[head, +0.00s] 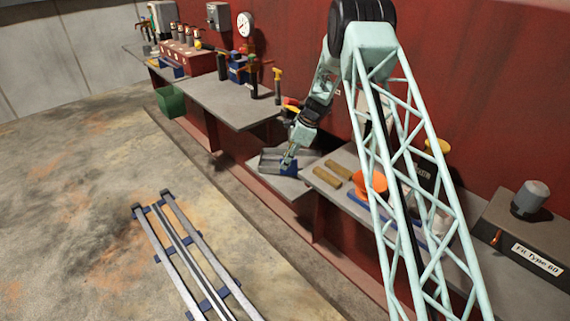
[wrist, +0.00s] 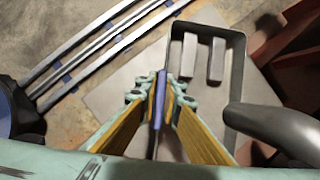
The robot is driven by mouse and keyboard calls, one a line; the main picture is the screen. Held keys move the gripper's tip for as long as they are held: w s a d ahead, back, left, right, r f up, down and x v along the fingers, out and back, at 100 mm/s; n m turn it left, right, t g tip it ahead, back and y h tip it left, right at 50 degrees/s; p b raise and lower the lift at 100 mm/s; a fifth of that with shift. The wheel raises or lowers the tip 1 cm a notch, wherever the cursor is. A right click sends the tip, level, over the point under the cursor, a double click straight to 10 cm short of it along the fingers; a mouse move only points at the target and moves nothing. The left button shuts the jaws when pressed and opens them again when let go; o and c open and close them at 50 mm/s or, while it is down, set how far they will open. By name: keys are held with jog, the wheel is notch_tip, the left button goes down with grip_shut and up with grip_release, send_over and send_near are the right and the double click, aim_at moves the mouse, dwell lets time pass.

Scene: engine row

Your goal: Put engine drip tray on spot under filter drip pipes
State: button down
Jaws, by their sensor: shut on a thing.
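A dark grey rectangular tray (wrist: 240,55), which I take for the engine drip tray, has two light grey bars inside in the wrist view. In the head view the tray (head: 270,160) is over the low grey shelf, with a blue patch on its side by my gripper. My gripper (wrist: 161,88) is shut on a thin blue strip in line with the tray's left wall. In the head view my gripper (head: 288,160) points down at the tray. I cannot tell whether the tray touches the shelf. I cannot make out the filter drip pipes for certain.
A thick grey rounded pipe-like part (wrist: 270,128) crosses the tray's right side in the wrist view. A higher grey shelf (head: 225,98) holds tools. Tan rolls (head: 326,176) and an orange object (head: 370,184) lie right of the tray. A metal rack (head: 185,250) lies on the floor.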

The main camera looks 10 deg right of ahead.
jog(key=c, duration=2.8)
grip_release()
jog(key=shift+r, duration=0.1)
jog(key=shift+p+v, duration=1.55)
jog(key=shift+v, duration=4.45)
